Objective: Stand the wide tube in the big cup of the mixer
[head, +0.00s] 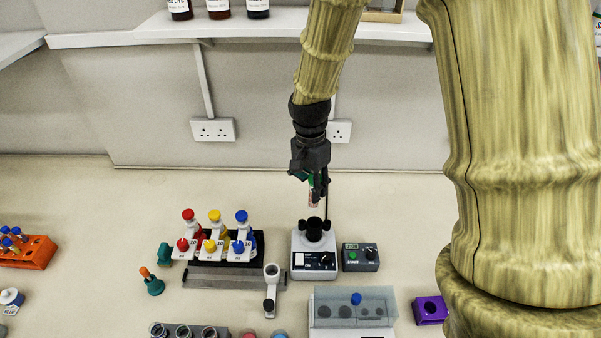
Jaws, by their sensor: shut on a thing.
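My gripper (318,188) points down above the mixer and is shut on the wide tube (313,204). Only the tube's pale pinkish lower end and a bit of green show; the fingers hide the rest. The tube looks roughly upright. The mixer (301,271) is a white box with a dark front panel, and its black cup (314,231) stands on top. In this view the tube's lower end is a little above the cup and appears apart from it.
A thin dark rod (327,210) rises behind the cup. A small dark timer box (360,258) stands right of the mixer. A rack of pipettes with red, yellow and blue tops (215,244) stands left. A clear-lidded box (352,307) is in front, beside a purple block (430,310).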

